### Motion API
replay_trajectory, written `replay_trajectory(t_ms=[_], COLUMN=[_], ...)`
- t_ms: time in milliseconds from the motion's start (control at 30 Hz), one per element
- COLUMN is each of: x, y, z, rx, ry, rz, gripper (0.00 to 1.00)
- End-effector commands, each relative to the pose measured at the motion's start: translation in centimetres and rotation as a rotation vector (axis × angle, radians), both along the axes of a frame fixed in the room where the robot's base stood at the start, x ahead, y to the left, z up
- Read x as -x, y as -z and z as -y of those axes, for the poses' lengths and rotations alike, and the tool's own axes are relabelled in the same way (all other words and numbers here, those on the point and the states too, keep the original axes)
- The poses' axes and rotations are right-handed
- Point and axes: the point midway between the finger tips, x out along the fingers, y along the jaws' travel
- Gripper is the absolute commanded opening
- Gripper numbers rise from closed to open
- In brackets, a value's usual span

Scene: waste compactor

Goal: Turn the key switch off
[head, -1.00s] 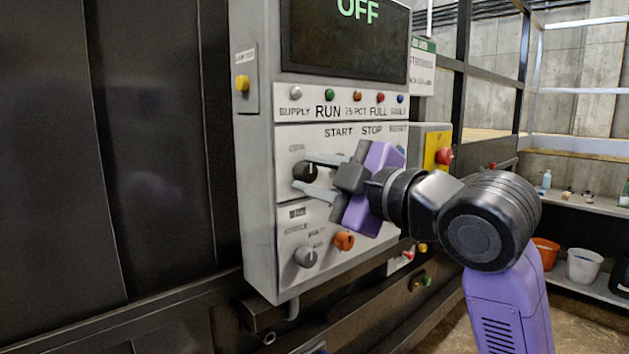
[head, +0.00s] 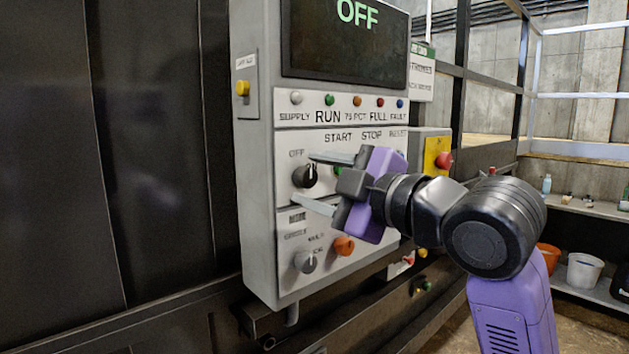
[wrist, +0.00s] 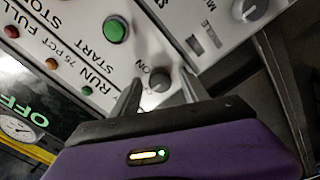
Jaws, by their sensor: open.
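The key switch (head: 304,176) is a dark round knob with a light mark on the grey control panel, below a small OFF label. In the wrist view the knob (wrist: 159,82) shows beside an ON label. My gripper (head: 302,178) is open. Its two pale fingers lie above and below the knob in the head view and on either side of it in the wrist view (wrist: 155,80). I see gaps between the knob and both fingers. How far the tips reach along the knob is unclear. The panel display (head: 345,40) reads OFF.
A green START button (wrist: 116,29) sits close to the fingers. A red emergency button (head: 444,160) on yellow stands to the right. A yellow button (head: 243,88) is on the panel's left side.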

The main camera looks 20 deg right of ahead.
Motion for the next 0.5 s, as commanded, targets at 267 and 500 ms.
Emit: replay_trajectory(t_ms=[267, 500], x=[4.0, 6.7], y=[0.1, 0.1], z=[1.4, 2.2], rx=[0.0, 0.001], ry=[0.002, 0.001], rz=[0.002, 0.001], gripper=[0.52, 0.52])
